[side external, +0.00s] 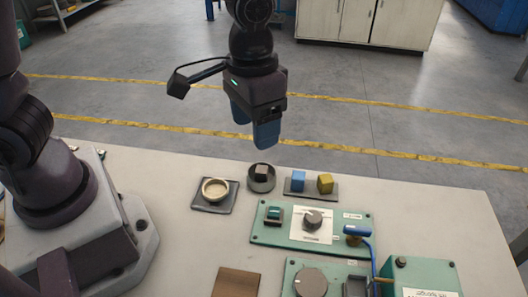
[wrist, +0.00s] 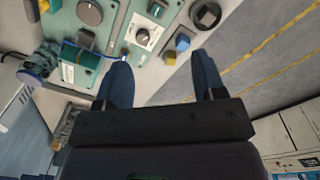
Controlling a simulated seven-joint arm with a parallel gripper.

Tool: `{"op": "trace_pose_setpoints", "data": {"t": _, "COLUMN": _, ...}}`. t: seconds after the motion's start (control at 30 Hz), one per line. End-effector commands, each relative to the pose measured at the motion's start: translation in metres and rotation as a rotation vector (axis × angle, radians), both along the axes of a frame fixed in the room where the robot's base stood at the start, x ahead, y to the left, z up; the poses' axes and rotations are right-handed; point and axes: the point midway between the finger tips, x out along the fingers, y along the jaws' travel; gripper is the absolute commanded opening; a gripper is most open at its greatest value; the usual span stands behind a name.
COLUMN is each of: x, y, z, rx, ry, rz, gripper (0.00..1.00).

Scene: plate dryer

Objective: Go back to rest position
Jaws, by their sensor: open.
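My gripper (side external: 254,128) hangs in the air above the far edge of the table (side external: 430,195), with its blue fingers pointing down. It is apart from everything on the table. In the wrist view my gripper (wrist: 165,85) has its two blue fingers spread wide, with nothing between them. Its shadowed body fills the bottom of that view.
The air around my gripper is free.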

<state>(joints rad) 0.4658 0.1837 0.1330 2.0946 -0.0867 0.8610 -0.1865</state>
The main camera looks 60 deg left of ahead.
Motion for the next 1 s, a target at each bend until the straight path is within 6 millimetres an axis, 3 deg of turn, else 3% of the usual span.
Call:
{"op": "trace_pose_setpoints", "data": {"t": 0.03, "x": -0.01, "y": 0.013, "z": 0.017, "rx": -0.015, "ry": -0.033, "rz": -0.012, "gripper": 0.63}}
{"op": "trace_pose_setpoints", "data": {"t": 0.2, "x": -0.046, "y": 0.051, "z": 0.055, "rx": -0.032, "ry": -0.143, "rz": -0.05, "gripper": 0.63}}
{"op": "trace_pose_setpoints", "data": {"t": 0.5, "x": -0.101, "y": 0.1, "z": 0.094, "rx": 0.001, "ry": -0.376, "rz": 0.014, "gripper": 0.63}}
{"op": "trace_pose_setpoints", "data": {"t": 0.73, "x": -0.111, "y": 0.115, "z": 0.115, "rx": 0.017, "ry": -0.496, "rz": 0.089, "gripper": 0.63}}
{"op": "trace_pose_setpoints", "data": {"t": 1.0, "x": -0.111, "y": 0.117, "z": 0.116, "rx": 0.018, "ry": -0.501, "rz": 0.096, "gripper": 0.63}}
